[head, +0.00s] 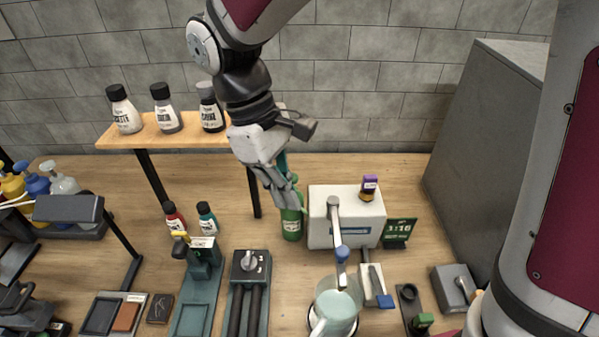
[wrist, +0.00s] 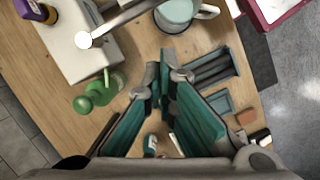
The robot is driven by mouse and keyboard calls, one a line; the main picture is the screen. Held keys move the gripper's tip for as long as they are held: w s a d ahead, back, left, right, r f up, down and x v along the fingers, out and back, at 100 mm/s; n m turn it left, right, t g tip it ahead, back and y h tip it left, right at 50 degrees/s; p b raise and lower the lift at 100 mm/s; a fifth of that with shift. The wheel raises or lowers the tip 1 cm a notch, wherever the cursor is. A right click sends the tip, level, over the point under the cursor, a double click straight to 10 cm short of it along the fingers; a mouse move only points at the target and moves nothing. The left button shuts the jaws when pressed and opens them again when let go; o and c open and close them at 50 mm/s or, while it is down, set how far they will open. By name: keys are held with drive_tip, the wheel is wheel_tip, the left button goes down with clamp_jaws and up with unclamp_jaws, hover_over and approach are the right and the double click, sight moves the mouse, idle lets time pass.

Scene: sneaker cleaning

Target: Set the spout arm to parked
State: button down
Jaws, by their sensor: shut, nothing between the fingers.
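The spout arm (head: 336,222) is a grey bar with a blue end, pivoted on top of a white box (head: 318,236). It points toward the front, with its blue end above a pale mug (head: 336,303). In the wrist view the spout arm (wrist: 118,22) starts at a round white pivot and runs toward the mug (wrist: 178,14).
A small purple bottle (head: 369,188) stands on the white box. A dark clock display (head: 398,231) is at its right. A wooden shelf (head: 150,139) with several bottles stands behind left. A knob unit with dark rollers (head: 249,268) sits left of the mug. A tall grey cabinet (head: 480,150) bounds the right.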

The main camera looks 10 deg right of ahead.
sight(337, 235)
drive_tip(key=s+d+f+p, duration=0.1)
drive_tip(key=s+d+f, duration=0.2)
drive_tip(key=d+f, duration=0.2)
drive_tip(key=shift+s+f+p, duration=0.3)
drive_tip(key=shift+s+f, duration=0.1)
drive_tip(key=shift+f, duration=0.55)
